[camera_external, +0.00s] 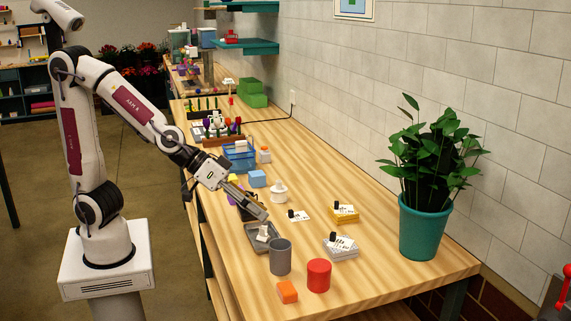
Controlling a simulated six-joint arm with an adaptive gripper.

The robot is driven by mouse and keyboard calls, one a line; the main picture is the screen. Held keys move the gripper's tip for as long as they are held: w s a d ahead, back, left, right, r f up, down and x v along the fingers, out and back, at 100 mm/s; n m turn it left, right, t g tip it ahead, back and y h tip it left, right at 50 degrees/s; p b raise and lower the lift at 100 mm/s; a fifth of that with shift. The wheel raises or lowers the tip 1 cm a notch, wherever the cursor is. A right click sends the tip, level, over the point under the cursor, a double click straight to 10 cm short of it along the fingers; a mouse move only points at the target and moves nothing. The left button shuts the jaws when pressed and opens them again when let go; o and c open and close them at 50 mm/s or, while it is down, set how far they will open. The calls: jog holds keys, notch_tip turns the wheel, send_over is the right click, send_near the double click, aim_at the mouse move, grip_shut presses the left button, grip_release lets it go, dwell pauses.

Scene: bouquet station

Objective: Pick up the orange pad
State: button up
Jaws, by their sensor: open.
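An orange pad (287,291), small and block-like, lies on the wooden table near its front left edge. It is left of a red cylinder (318,275) and in front of a grey cylinder (280,257). My gripper (262,213) is open, above the table and behind the grey cylinder, near a dark grey tray (250,237). It is well apart from the orange pad, up and to the left in the picture. I see nothing held between the fingers. The pad's top and near sides show clearly.
A white object lies in the grey tray. Card stacks (341,247) and a yellow box (345,213) stand to the right. A potted plant (424,226) stands near the wall. The table right of the red cylinder is clear.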

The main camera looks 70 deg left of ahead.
jog(key=w+d+f+n+t+y, duration=0.1)
jog(key=w+d+f+t, duration=0.1)
jog(key=d+f, duration=0.45)
jog(key=t+y, duration=0.2)
jog(key=y, duration=0.2)
send_near(287, 292)
jog(key=w, duration=0.1)
jog(key=w+a, duration=0.1)
jog(key=w, duration=0.2)
jog(key=shift+a+r, duration=0.2)
jog(key=shift+a, duration=0.2)
jog(key=shift+s+a+f+t, duration=0.15)
jog(key=shift+s+f+t, duration=0.15)
jog(key=shift+s+f, duration=0.25)
jog(key=shift+r, duration=0.1)
jog(key=shift+x, duration=1.25)
